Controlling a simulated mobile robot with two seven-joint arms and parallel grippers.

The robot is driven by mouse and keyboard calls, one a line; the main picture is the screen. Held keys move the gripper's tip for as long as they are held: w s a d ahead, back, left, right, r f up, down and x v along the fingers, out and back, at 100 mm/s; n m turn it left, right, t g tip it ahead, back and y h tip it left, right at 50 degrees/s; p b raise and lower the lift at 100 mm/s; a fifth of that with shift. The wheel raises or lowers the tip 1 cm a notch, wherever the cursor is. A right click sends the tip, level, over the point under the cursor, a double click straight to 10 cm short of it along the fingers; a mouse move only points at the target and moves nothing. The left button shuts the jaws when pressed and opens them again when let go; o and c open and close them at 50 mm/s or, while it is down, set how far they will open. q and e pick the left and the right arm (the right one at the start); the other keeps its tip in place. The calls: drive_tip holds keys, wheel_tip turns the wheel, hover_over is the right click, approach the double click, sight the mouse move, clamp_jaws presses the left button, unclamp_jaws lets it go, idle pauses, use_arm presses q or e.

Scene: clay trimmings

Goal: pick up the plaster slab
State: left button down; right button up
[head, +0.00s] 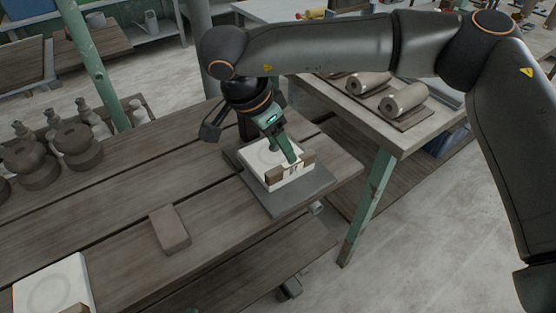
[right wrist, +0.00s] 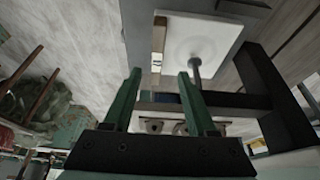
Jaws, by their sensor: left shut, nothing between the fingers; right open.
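A white plaster slab (head: 262,158) with a faint round mark lies on a grey board (head: 288,203) near the right end of the wooden table. The slab also shows at the top of the right wrist view (right wrist: 210,32). My right gripper (head: 291,159) is at the slab's near edge in the head view, its green fingers partly covering slab and strip. In the right wrist view the fingers (right wrist: 160,76) are apart with nothing held; contact with the slab cannot be told. My left gripper is not in view.
Another white slab (head: 55,288) lies at the table's lower left. A brown block (head: 169,228) lies mid-table. Dark round pieces (head: 78,137) and small pots stand at the left. A side table (head: 415,135) with clay rolls (head: 403,98) stands behind right.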

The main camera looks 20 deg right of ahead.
sight(288, 164)
drive_tip(key=x, duration=0.5)
drive_tip(key=shift+s, duration=0.35)
drive_tip(key=shift+w+f, duration=0.1)
drive_tip(key=shift+f, duration=0.2)
drive_tip(key=shift+f+b, duration=0.25)
drive_tip(key=shift+b, duration=0.1)
clamp_jaws()
idle(1.3)
